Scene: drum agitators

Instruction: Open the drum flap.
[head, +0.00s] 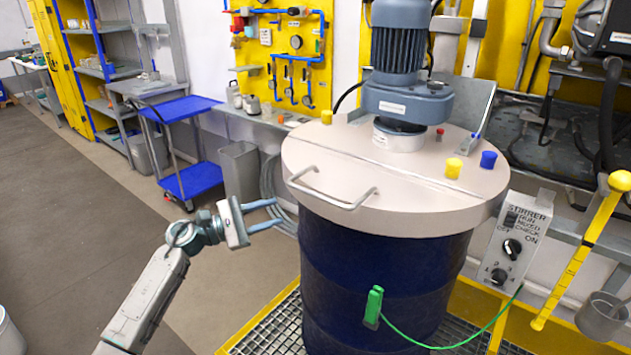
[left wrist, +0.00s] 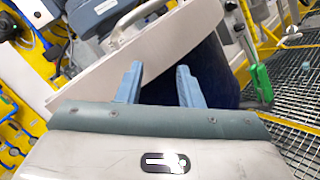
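The dark blue drum (head: 385,270) stands upright with a beige round lid. The flap (head: 345,190) is the front part of the lid, bounded by a seam, and it lies flat and closed. Its silver bar handle (head: 333,196) also shows in the left wrist view (left wrist: 150,18). My left gripper (head: 277,214) is to the left of the drum, a little lower than the handle and apart from it. Its two blue fingers (left wrist: 158,85) are spread with nothing between them. My right gripper is not in view.
A grey motor (head: 398,40) stands on the lid's rear part, with yellow and blue caps (head: 488,159) nearby. A green clamp (head: 374,305) with a cable hangs on the drum's front. A stirrer control box (head: 512,240) is at right.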

